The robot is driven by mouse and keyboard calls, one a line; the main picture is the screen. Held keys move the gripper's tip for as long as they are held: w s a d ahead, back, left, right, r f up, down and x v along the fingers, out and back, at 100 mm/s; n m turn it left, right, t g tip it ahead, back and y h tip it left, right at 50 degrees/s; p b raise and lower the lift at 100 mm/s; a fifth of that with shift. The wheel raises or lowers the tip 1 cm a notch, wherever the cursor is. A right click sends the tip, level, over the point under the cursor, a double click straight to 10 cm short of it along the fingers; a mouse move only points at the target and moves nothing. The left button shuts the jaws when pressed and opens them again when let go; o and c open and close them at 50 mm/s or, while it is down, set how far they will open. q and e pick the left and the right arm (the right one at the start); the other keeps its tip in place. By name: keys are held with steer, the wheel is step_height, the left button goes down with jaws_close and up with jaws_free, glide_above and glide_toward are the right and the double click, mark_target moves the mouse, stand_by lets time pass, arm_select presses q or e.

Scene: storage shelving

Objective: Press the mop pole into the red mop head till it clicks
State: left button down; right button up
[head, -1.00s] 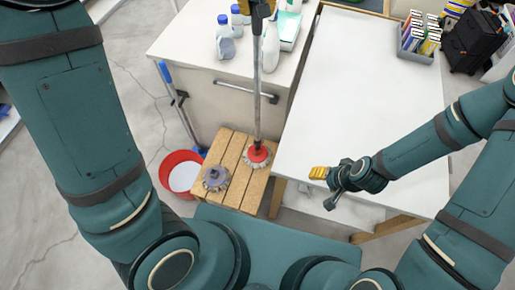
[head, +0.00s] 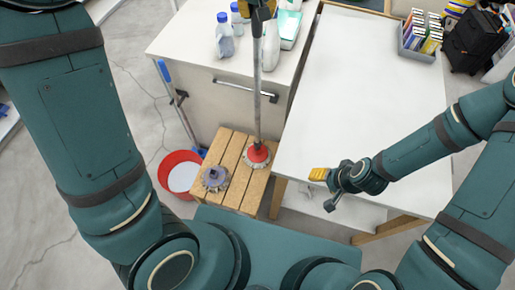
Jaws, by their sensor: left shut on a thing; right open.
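The mop pole (head: 257,92) is a long grey pole standing nearly upright. Its lower end meets the red mop head (head: 257,154), which sits on the right part of a slatted wooden stool. I cannot tell how deep the pole sits in the head. My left gripper (head: 262,11) is shut on the pole at the top edge of the head view and is partly cut off. My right gripper (head: 326,187) is open and empty, above the near left edge of the white table. A grey-purple mop head (head: 215,178) lies on the stool's left part.
The wooden stool (head: 236,168) stands between a white cabinet (head: 200,60) with bottles on top and the white table (head: 365,85), whose top is mostly clear. A red bucket (head: 166,184) and a blue-tipped pole (head: 176,98) are left of the stool. A box of packets (head: 420,40) is far right.

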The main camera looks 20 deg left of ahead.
mark_target(254, 25)
arm_select(q)
steer(key=shift+f+b, duration=1.1)
steer(key=shift+f, duration=0.2)
steer(key=shift+s+f+b, duration=0.2)
steer(key=shift+f+b, duration=0.1)
steer(key=shift+b, duration=0.25)
stand_by(1.5)
steer(key=shift+s+a+f+b, duration=0.1)
steer(key=shift+s+f+b, duration=0.45)
steer(key=shift+b, duration=0.4)
stand_by(3.4)
steer(key=c, duration=0.8)
jaws_free()
steer(key=shift+w, duration=0.15)
